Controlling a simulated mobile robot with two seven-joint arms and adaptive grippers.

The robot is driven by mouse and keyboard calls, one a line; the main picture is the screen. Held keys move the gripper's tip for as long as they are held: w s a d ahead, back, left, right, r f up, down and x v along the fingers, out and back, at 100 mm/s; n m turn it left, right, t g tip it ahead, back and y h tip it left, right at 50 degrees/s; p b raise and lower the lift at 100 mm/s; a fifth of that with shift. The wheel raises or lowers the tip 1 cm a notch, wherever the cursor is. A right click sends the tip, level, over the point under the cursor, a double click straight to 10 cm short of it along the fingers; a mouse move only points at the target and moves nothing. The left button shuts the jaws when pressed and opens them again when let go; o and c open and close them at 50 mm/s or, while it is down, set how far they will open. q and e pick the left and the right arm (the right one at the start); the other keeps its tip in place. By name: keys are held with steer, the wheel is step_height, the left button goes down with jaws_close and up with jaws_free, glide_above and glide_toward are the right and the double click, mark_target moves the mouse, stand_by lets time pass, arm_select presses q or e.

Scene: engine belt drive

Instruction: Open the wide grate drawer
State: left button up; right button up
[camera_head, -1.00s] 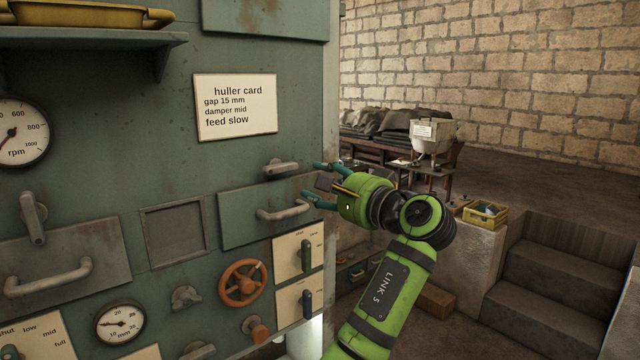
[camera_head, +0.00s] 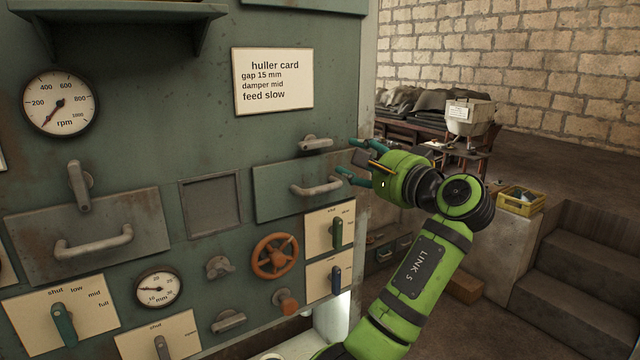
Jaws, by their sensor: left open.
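Two drawer fronts with bar handles show on the green machine panel; no label tells which is the grate drawer. The left drawer (camera_head: 120,213) looks wider and rusty, with a grey bar handle (camera_head: 92,243) and an upright latch lever (camera_head: 78,187) at its top edge. The right drawer (camera_head: 275,187) has a bar handle (camera_head: 316,188) and a level latch lever (camera_head: 316,143) above. Both look closed. My right gripper is not in view.
An orange handwheel (camera_head: 275,257), an rpm gauge (camera_head: 59,103), a lower gauge (camera_head: 158,288) and several levers crowd the panel. A shelf (camera_head: 125,12) juts out at the upper left. Stone steps (camera_head: 570,265) and a yellow crate (camera_head: 520,201) stand at right.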

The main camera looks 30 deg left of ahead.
mark_target(325, 192)
arm_select(q)
steer(key=w+a+f+y+b, duration=0.15)
steer(key=a+f+b, duration=0.25)
steer(key=f+b, duration=0.65)
steer(key=shift+t+y, duration=0.35)
steer(key=shift+t, duration=0.05)
steer(key=p+x, duration=0.4)
steer(key=x, duration=0.2)
steer(key=shift+s+p, duration=0.15)
steer(key=shift+p, duration=0.2)
steer(key=shift+a, duration=0.35)
steer(key=shift+d, duration=0.1)
jaws_close()
